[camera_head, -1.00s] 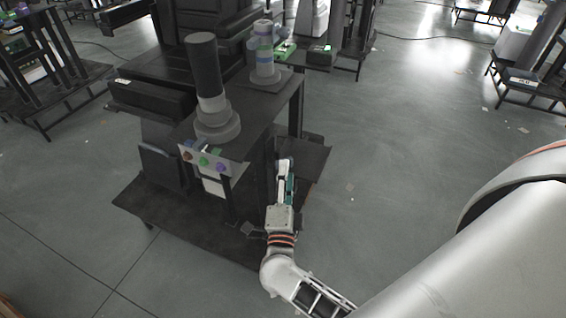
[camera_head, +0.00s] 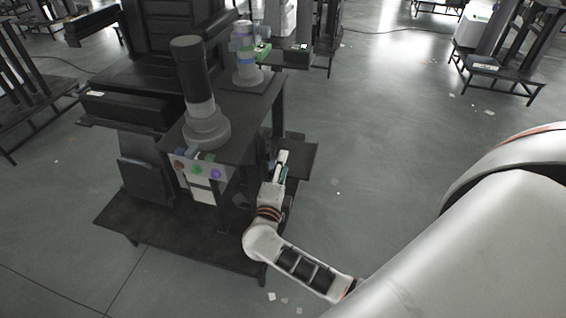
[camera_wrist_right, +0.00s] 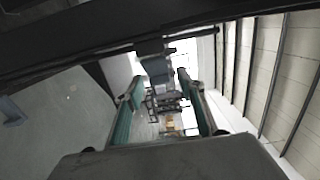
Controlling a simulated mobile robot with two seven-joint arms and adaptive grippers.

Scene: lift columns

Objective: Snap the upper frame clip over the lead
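My right gripper (camera_head: 281,168) is beside the right side of the dark workstation frame (camera_head: 278,117), below its top. In the wrist view, its two teal-padded fingers (camera_wrist_right: 163,92) stand apart, with a clear gap between them. A small grey-blue part (camera_wrist_right: 157,68) shows beyond the fingertips; I cannot tell whether it is the upper frame clip or how far off it is. A dark bar crosses above it. I cannot make out the lead in either view. My left gripper is not in view.
A dark-topped column (camera_head: 193,75) and a banded column (camera_head: 247,58) stand on the workstation. A panel with coloured knobs (camera_head: 198,172) faces front. A low black platform (camera_head: 170,232) lies beneath. Open grey floor (camera_head: 385,130) lies to the right.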

